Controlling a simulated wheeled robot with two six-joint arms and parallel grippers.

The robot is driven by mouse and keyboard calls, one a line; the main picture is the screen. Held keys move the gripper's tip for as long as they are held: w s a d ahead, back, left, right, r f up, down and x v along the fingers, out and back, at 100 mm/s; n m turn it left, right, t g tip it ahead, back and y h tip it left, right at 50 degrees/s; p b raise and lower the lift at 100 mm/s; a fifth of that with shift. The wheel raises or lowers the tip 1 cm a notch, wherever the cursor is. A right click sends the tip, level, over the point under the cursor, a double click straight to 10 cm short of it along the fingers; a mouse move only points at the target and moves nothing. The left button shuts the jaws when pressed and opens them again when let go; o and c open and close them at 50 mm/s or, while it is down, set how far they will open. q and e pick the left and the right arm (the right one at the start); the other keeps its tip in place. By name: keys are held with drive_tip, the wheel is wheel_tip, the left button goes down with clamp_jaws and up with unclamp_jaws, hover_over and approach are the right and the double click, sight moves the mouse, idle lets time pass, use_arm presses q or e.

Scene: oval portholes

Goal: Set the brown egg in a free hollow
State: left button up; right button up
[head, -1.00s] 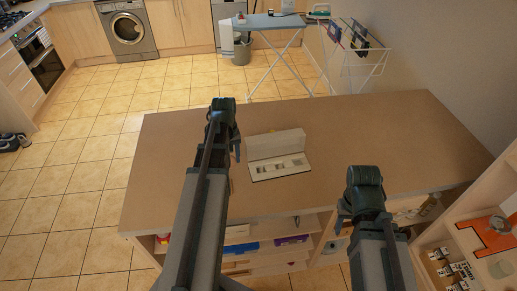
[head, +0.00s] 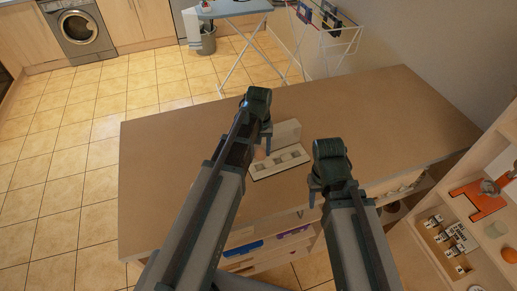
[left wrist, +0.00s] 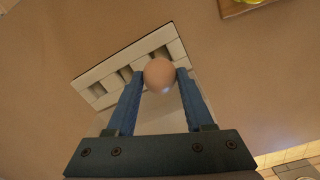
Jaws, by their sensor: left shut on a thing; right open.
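The brown egg (left wrist: 159,72) is held between the two blue fingers of my left gripper, as the left wrist view shows. A pale box (left wrist: 90,79) with a row of square hollows lies beyond and below the egg in that view. The egg covers part of the box's near edge; the hollows in sight look dark and empty. In the head view, the box (head: 259,175) lies on the counter with its lid (head: 288,131) raised at the back. My left gripper (head: 266,138) is over the box's left part. My right gripper (head: 314,194) is open and empty, right of the box.
The brown counter (head: 390,125) is clear around the box. A shelf unit with small jars (head: 434,221) and an orange item (head: 478,200) stands at the right. Open shelves with several items are under the counter's front edge.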

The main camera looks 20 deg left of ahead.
sight(260, 159)
use_arm(q)
drive_tip(key=shift+f+b, duration=1.55)
drive_tip(key=shift+f, duration=0.2)
drive_tip(key=shift+f+b, duration=1.05)
idle(1.0)
drive_tip(key=o, duration=1.1)
drive_tip(key=shift+r, duration=0.2)
wheel_tip(260, 159, up, 7)
drive_tip(key=p, duration=0.7)
drive_tip(key=shift+f, duration=0.1)
